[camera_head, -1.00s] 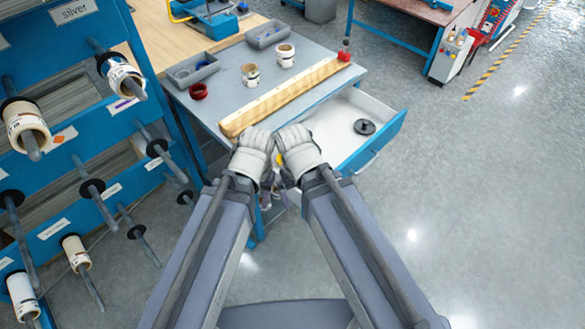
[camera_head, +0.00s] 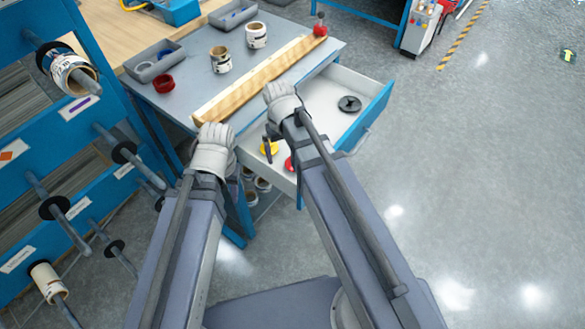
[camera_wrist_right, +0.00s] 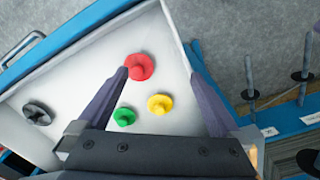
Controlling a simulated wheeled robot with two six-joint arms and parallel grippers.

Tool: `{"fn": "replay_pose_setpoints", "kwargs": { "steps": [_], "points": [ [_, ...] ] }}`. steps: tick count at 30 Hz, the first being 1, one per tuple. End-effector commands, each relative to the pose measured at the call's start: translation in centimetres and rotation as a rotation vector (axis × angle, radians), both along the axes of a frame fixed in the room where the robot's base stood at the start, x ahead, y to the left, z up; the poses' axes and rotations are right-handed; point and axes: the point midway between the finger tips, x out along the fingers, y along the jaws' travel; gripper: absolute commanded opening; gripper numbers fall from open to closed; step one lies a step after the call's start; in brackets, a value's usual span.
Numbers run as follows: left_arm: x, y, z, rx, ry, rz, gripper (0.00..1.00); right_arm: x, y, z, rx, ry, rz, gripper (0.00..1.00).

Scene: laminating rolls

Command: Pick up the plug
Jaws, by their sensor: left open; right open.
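The open white drawer (camera_head: 330,82) holds several knobbed plugs. The red plug (camera_wrist_right: 140,67), yellow plug (camera_wrist_right: 160,104) and green plug (camera_wrist_right: 124,117) lie close together in the right wrist view. The black plug (camera_wrist_right: 38,113) lies apart from them. In the head view, I see the yellow plug (camera_head: 269,147), part of the red plug (camera_head: 289,164) and the black plug (camera_head: 349,104); the green one is hidden. My right gripper (camera_wrist_right: 157,73) is open and empty, its fingers framing the coloured plugs from above.
The grey tabletop (camera_head: 192,88) carries a long wooden bar (camera_head: 260,80), two label rolls (camera_head: 221,60) (camera_head: 257,35), a red ring (camera_head: 163,84) and grey trays (camera_head: 157,62). A blue rack with rolls (camera_head: 72,72) stands left.

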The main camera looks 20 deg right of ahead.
Motion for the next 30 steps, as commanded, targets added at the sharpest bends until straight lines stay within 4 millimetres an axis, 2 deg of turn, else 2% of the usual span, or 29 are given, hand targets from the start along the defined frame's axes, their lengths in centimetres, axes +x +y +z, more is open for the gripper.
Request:
{"fn": "replay_pose_setpoints", "kwargs": {
  "steps": [1,6,9,16,25,30],
  "points": [
    [0.0,0.0,-1.5,0.0,0.0,0.0,0.44,1.2,-0.8,-1.5,0.005,-0.003,-0.019,1.0],
    [0.0,0.0,-3.6,0.0,0.0,0.0,0.44,3.6,-3.3,-3.6,0.024,-0.011,-0.073,1.0],
    [0.0,0.0,-4.2,0.0,0.0,0.0,0.44,4.4,-4.3,-4.2,0.03,-0.015,-0.093,1.0],
    [0.0,0.0,-4.3,0.0,0.0,0.0,0.44,4.6,-4.7,-4.3,0.034,-0.018,-0.1,1.0],
    [0.0,0.0,-6.8,0.0,0.0,0.0,0.44,4.6,-4.6,-6.8,0.034,-0.017,-0.1,1.0],
    [0.0,0.0,-6.8,0.0,0.0,0.0,0.44,4.6,-4.6,-6.8,0.034,-0.017,-0.1,1.0]
  ]
}}
